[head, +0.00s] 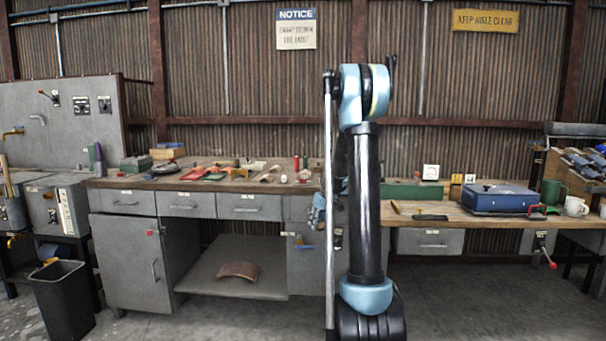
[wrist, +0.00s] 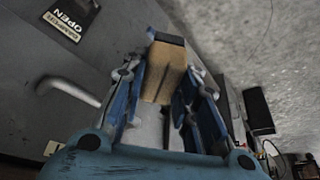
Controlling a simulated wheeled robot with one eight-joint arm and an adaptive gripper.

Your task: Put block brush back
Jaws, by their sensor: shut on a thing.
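The block brush (wrist: 165,72) shows in the wrist view as a tan wooden block with a dark strip at its far end. My gripper (wrist: 160,85) is shut on it, with the blue fingers on either side. In the head view, part of my blue gripper (head: 317,212) shows left of my arm, in front of the bench's lower front. My arm hides the rest there, and I cannot make out the brush in that view.
A long workbench (head: 200,185) carries tools and small parts. Below it are drawers, an open cabinet door and a shelf with a curved brown piece (head: 240,271). A blue case (head: 497,198) stands on the right bench. A black bin (head: 60,300) stands at left. The wrist view shows a grey handle (wrist: 70,92) nearby.

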